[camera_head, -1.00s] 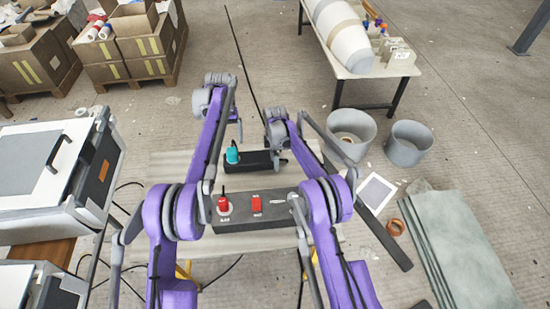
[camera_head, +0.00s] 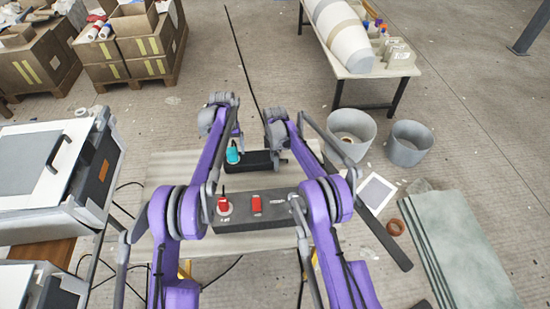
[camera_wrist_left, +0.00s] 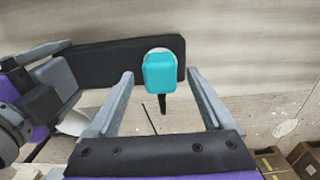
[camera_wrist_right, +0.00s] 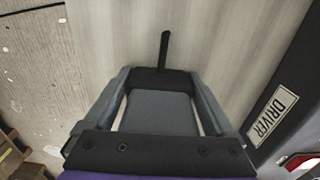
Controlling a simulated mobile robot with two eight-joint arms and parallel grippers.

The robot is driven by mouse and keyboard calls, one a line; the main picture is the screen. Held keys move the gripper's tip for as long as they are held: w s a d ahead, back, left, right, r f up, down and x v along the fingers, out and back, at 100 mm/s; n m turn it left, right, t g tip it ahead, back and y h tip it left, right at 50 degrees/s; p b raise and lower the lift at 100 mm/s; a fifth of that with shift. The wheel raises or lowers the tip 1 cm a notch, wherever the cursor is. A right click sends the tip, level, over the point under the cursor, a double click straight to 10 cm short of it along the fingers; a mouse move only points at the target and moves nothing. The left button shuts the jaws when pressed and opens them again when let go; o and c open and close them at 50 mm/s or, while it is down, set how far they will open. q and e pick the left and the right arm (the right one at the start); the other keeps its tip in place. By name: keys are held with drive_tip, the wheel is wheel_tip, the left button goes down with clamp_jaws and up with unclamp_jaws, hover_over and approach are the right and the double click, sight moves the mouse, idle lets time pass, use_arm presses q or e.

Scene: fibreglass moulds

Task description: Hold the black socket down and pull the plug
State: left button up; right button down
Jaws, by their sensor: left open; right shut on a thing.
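The black socket (camera_head: 262,161) is a long dark block on the pale board, with a teal plug (camera_head: 233,156) in its left end. In the left wrist view the teal plug (camera_wrist_left: 159,73) stands on a pale round seat in the black socket (camera_wrist_left: 100,62), with a dark cord. My left gripper (camera_wrist_left: 160,74) is open, its fingers on either side of the plug, with gaps showing. My right gripper (camera_wrist_right: 158,76) is shut on the block's other end; the block (camera_wrist_right: 158,110) fills the space between its fingers. Its fingertips are hard to see in the head view.
A larger grey box (camera_head: 250,211) with a red plug (camera_head: 223,208) and a red switch (camera_head: 256,204) lies nearer me on the same board (camera_head: 160,175). Two grey buckets (camera_head: 351,133) (camera_head: 409,142) stand at the right. A white machine (camera_head: 50,170) stands at the left.

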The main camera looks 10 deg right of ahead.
sight(232, 151)
use_arm(q)
drive_tip(key=shift+f, duration=1.3)
clamp_jaws()
drive_tip(key=shift+r, duration=0.1)
idle(0.4)
drive_tip(key=shift+r, duration=2.9)
drive_tip(key=shift+r, duration=0.1)
drive_tip(key=shift+r, duration=2.45)
